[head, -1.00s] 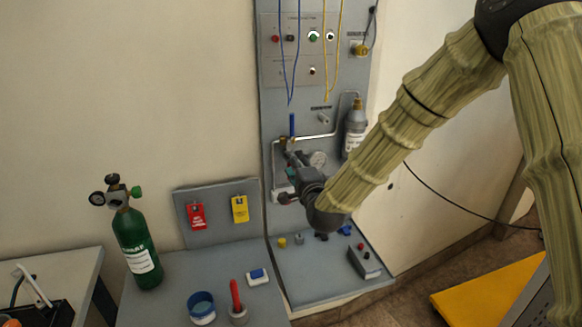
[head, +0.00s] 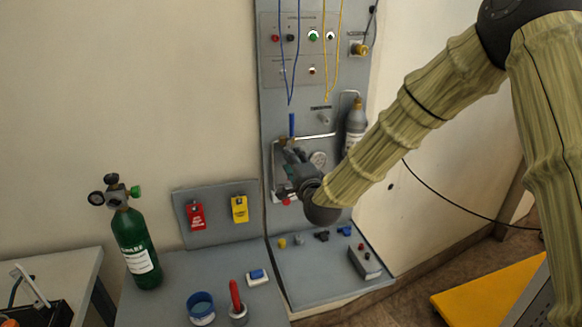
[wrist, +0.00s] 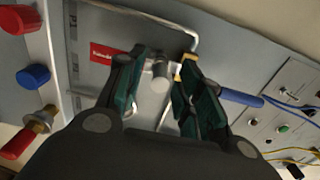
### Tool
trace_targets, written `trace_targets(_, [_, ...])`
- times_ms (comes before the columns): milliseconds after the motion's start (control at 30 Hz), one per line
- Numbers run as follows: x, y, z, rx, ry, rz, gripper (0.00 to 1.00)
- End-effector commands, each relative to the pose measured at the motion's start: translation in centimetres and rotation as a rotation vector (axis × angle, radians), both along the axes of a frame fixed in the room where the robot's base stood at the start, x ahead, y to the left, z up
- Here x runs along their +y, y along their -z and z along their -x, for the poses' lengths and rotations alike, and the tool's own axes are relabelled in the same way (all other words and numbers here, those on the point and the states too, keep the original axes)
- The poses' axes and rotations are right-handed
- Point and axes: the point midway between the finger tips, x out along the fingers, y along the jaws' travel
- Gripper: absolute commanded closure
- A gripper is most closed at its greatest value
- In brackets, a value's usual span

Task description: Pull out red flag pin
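A red tag with white lettering (wrist: 106,54), which looks like the red flag, lies by the panel to the left of my gripper in the wrist view. A short grey cylinder end (wrist: 160,75) shows between my fingers; I cannot tell whether the tag is joined to it. My gripper (wrist: 165,64) is open, its two dark green fingers on either side of that cylinder with visible gaps. In the head view my gripper (head: 294,160) is at the panel's lower part, and my wrist hides much of the fittings there. The pin itself is not clearly visible.
A blue handle (wrist: 240,97) is close beside my right finger in the wrist view. A red-handled brass valve (wrist: 30,132) and red and blue knobs are at left. A gauge (head: 318,159) and grey bottle (head: 355,126) are near my wrist.

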Motion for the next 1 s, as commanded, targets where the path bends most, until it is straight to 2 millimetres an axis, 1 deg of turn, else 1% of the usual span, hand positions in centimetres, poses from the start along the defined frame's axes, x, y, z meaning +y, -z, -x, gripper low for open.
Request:
trace_targets(800, [-0.03,0.0,0.0,0.001,0.0,0.0,0.64])
trace_targets(833, [-0.03,0.0,0.0,0.001,0.0,0.0,0.66])
trace_targets(867, [-0.03,0.0,0.0,0.001,0.0,0.0,0.72])
trace_targets(1000, [-0.03,-0.01,0.0,0.0,0.0,0.0,0.97])
